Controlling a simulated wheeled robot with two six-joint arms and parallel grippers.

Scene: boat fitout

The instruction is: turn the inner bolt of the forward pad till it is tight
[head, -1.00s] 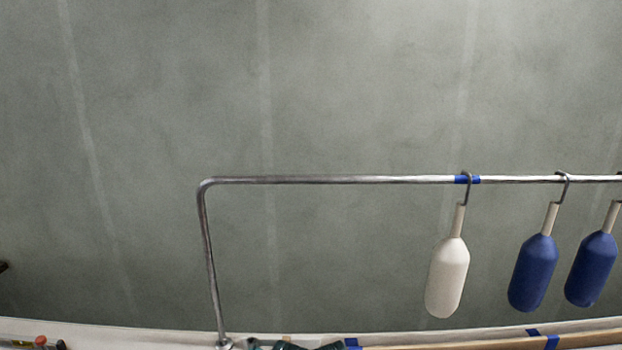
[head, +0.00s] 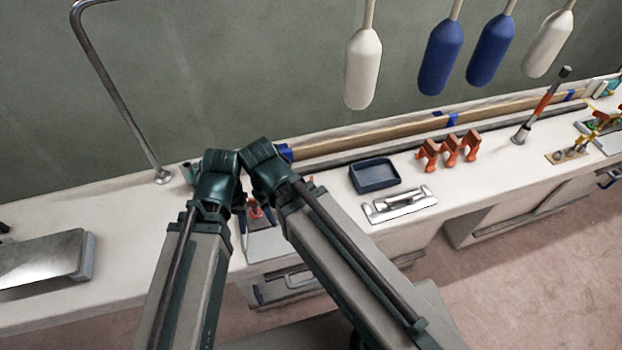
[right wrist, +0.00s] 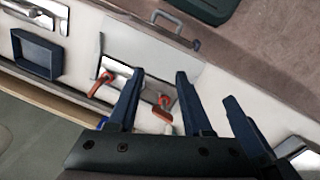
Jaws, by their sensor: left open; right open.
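My left gripper (head: 213,178) is at the end of the left arm, mostly hidden behind its own wrist. In the head view the sheet (head: 265,243) is partly hidden behind my arms. A silver cleat-like fitting on a plate (head: 400,203) lies right of my arms on the bench. I cannot tell which part is the forward pad, and no inner bolt can be made out.
A dark blue tray (head: 374,178) sits behind the cleat plate. Orange clamps (head: 449,150) stand further right. A metal rail (head: 110,90) and hanging fenders (head: 363,70) are behind the bench.

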